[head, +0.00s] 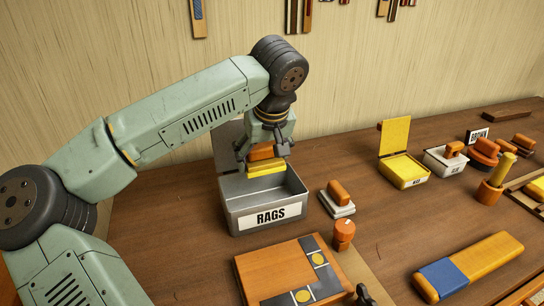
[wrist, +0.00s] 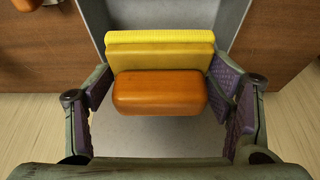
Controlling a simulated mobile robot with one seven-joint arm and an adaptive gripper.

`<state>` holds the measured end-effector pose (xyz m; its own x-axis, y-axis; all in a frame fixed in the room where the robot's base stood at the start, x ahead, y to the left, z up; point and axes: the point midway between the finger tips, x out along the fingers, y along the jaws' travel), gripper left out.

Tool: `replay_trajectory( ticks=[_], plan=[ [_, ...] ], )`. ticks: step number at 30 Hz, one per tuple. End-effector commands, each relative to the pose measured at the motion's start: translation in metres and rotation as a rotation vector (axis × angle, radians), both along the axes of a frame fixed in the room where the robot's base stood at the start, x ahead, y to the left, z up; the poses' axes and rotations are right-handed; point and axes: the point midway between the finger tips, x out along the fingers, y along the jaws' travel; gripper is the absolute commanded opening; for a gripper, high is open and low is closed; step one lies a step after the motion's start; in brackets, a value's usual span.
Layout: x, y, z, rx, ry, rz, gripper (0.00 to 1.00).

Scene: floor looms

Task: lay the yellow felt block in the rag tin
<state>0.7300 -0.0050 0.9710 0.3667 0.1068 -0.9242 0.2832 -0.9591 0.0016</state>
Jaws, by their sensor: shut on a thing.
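My gripper (head: 266,150) is shut on the yellow felt block (head: 267,168), which has an orange wooden grip (head: 260,152). In the wrist view the yellow felt (wrist: 160,45) and the orange grip (wrist: 160,92) lie between my purple finger pads (wrist: 161,95). The grey metal rag tin (head: 232,220), labelled RAGS, stands below with its lid (head: 228,135) raised at the back. The block is over the tin's opening, towards the back. The part of the tin's floor that I see is bare. The gap between block and floor is hard to judge.
A white-based block with an orange grip (head: 338,198) stands right of the tin. An orange knob (head: 344,232) and a wooden board (head: 262,271) are in front. An open yellow tin (head: 405,175) and a white tin (head: 443,164) stand farther right.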

Motion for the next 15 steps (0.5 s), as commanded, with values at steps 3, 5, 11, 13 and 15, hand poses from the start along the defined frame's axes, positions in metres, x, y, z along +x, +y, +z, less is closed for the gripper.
replay_trajectory(
  ticks=[3,5,11,13,15],
  plan=[
    [0.001,0.004,0.0,-0.001,0.0,0.007,0.52],
    [0.001,0.005,0.0,0.0,0.0,0.009,0.52],
    [0.001,0.005,-0.009,-0.001,0.001,0.009,0.52],
    [0.001,0.005,-0.015,-0.001,0.001,0.009,0.52],
    [0.001,0.005,-0.023,-0.001,0.002,0.009,0.52]
  ],
)
